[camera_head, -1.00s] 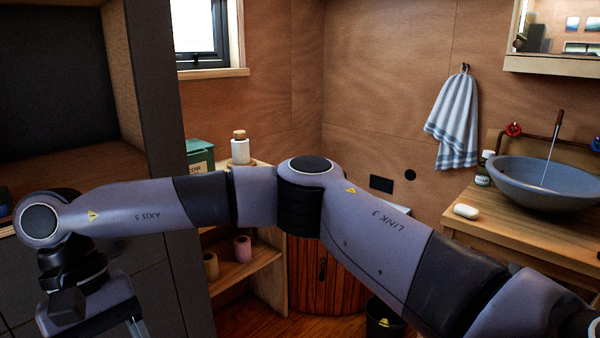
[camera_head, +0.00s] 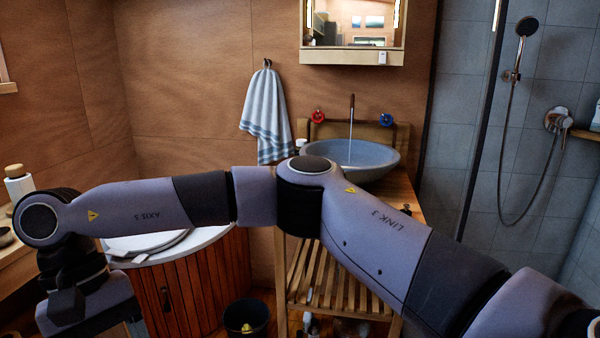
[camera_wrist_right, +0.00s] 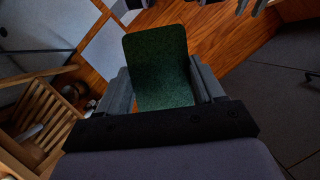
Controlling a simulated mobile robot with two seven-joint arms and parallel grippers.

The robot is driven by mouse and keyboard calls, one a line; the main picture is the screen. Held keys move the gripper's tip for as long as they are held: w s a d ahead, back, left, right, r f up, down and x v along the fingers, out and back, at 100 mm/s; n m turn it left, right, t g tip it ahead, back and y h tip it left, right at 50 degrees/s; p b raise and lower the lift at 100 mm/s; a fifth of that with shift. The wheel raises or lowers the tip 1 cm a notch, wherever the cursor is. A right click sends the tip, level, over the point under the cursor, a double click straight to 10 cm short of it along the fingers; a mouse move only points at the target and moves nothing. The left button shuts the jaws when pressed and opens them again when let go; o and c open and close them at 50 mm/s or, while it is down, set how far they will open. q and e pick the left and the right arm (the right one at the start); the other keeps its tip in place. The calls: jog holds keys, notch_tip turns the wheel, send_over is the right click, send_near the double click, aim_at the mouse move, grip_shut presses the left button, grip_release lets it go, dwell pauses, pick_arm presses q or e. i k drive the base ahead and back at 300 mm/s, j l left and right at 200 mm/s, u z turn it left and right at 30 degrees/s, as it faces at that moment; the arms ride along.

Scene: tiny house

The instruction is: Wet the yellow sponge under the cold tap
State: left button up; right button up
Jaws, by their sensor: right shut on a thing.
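My right gripper (camera_wrist_right: 162,78) is shut on a flat green rough-faced pad (camera_wrist_right: 160,60) in the right wrist view. It looks like the sponge's scouring side; no yellow shows. In the head view my right arm stretches across from the right, and its hand hangs at the lower left, fingertips out of frame. The tap spout (camera_head: 351,108) pours a thin stream of water into the grey basin (camera_head: 385,165). A red tap handle (camera_head: 318,117) is left of the spout, a blue one (camera_head: 387,119) right of it.
The basin stands on a wooden washstand (camera_head: 408,195), partly behind my arm. A striped towel (camera_head: 266,115) hangs left of it. A round wooden cabinet (camera_head: 190,290) and a black bin (camera_head: 246,318) are lower left. A shower hose (camera_head: 520,185) hangs at right.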

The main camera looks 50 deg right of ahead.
aim_at(385, 119)
jog(key=i+l+z, duration=0.15)
jog(key=z, duration=0.3)
jog(key=i+z, duration=0.5)
jog(key=i+j+z, duration=0.2)
jog(key=i, duration=0.15)
jog(key=i+j+z, duration=0.15)
jog(key=i, duration=0.2)
jog(key=i+l, duration=0.05)
